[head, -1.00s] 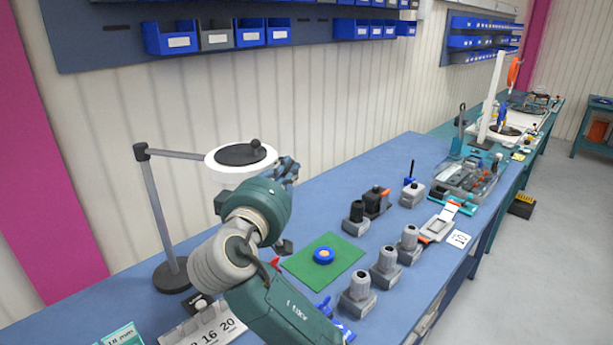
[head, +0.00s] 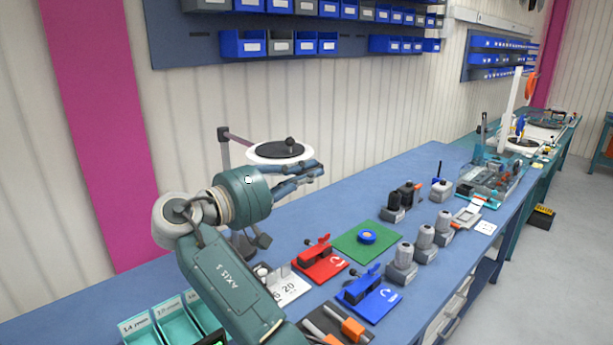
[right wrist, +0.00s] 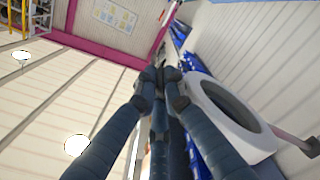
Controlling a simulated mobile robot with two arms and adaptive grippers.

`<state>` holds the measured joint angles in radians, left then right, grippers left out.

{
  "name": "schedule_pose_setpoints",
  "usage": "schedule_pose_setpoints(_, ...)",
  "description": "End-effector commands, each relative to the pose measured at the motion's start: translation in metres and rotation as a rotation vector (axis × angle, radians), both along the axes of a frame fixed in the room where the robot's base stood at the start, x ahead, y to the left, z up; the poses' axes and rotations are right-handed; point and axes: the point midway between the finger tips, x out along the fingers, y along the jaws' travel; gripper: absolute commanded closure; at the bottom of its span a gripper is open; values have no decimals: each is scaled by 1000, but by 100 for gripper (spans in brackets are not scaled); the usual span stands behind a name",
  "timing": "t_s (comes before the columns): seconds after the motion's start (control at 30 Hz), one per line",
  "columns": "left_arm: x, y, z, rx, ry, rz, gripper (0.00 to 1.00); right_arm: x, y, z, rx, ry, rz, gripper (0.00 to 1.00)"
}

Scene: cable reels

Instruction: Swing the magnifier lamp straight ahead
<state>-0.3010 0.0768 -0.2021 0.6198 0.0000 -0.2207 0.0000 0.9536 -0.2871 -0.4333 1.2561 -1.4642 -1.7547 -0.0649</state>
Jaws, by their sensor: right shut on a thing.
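The magnifier lamp has a round white head (head: 282,151) with a dark disc and a black knob on top, held by a thin arm from a grey post (head: 224,147). My right arm hides most of the post and its base. My right gripper (head: 318,169) is at the near right rim of the head, its fingers just below and in front of it. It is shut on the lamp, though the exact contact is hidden. In the right wrist view the fingers (right wrist: 163,82) are close together, with the white ring (right wrist: 262,146) right beside them. My left gripper is not in view.
On the blue bench a green mat (head: 347,244) holds a blue round piece. Red (head: 318,268) and blue (head: 368,300) fixtures and several grey-topped holders (head: 403,262) stand near it. Teal bins (head: 178,325) are at the front left. Blue wall bins hang above.

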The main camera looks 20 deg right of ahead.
Motion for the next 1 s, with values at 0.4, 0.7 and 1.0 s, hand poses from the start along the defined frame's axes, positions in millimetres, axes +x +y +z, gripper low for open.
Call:
schedule_pose_setpoints(0.4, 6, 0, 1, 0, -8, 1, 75, 0, 0, 2, -2, -4, -4, 89)
schedule_pose_setpoints(0.7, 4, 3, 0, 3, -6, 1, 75, 0, 0, 1, -1, -2, -3, 72)
schedule_pose_setpoints(1.0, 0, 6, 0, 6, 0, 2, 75, 0, 0, 26, 1, -6, -2, 72)
